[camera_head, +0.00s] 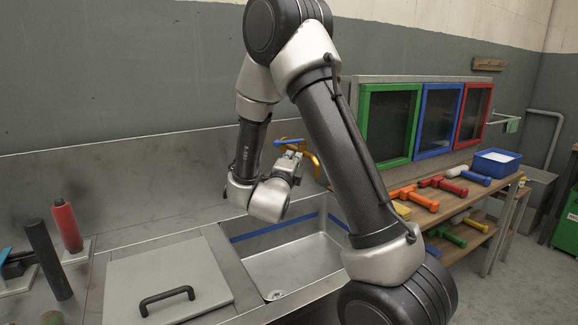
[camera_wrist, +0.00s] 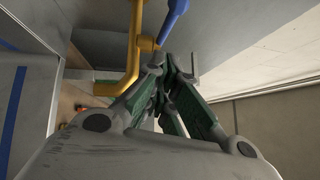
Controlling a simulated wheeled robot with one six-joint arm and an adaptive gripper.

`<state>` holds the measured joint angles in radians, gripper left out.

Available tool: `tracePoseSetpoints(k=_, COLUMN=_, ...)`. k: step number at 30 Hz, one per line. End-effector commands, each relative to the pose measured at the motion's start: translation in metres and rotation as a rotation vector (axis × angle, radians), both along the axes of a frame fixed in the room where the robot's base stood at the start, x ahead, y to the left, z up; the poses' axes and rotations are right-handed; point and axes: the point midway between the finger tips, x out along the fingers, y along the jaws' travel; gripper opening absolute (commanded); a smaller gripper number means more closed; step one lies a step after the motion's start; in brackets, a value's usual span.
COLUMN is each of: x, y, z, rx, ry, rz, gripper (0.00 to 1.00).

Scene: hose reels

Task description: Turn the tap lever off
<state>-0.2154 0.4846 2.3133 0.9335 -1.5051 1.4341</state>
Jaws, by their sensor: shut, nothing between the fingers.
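The tap (camera_head: 316,162) is a yellow pipe on the wall above the sink, partly hidden behind my arm in the head view. Its blue lever (camera_head: 288,141) sits on top and points left there. In the wrist view the yellow tap (camera_wrist: 133,50) runs down the upper middle, and the blue lever (camera_wrist: 173,20) slants up to the right beside it. My gripper (camera_head: 291,162) is shut and empty, just below the lever in the head view. Its fingertips (camera_wrist: 170,66) are close to the lever's lower end; I cannot tell whether they touch.
The steel sink (camera_head: 290,262) lies below, with a grey lid (camera_head: 168,277) with a black handle to its left. A red cylinder (camera_head: 67,227) and a black one (camera_head: 48,258) stand at far left. A bench with coloured tools and a blue bin (camera_head: 496,163) is at right.

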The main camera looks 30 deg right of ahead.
Motion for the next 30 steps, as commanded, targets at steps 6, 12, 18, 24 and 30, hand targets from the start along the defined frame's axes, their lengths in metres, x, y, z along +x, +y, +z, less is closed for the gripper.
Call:
tracePoseSetpoints(k=6, x=0.035, y=-0.018, z=0.007, rx=0.000, ry=-0.001, rz=-0.001, gripper=0.00)
tracePoseSetpoints(k=12, x=0.055, y=-0.016, z=0.011, rx=0.001, ry=-0.001, rz=-0.001, gripper=0.00)
tracePoseSetpoints(k=18, x=0.060, y=-0.016, z=0.011, rx=0.000, ry=0.001, rz=-0.001, gripper=0.00)
tracePoseSetpoints(k=24, x=0.059, y=-0.016, z=0.011, rx=0.000, ry=0.001, rz=-0.001, gripper=0.00)
tracePoseSetpoints(k=30, x=0.073, y=-0.012, z=0.013, rx=0.001, ry=-0.001, rz=0.000, gripper=0.00)
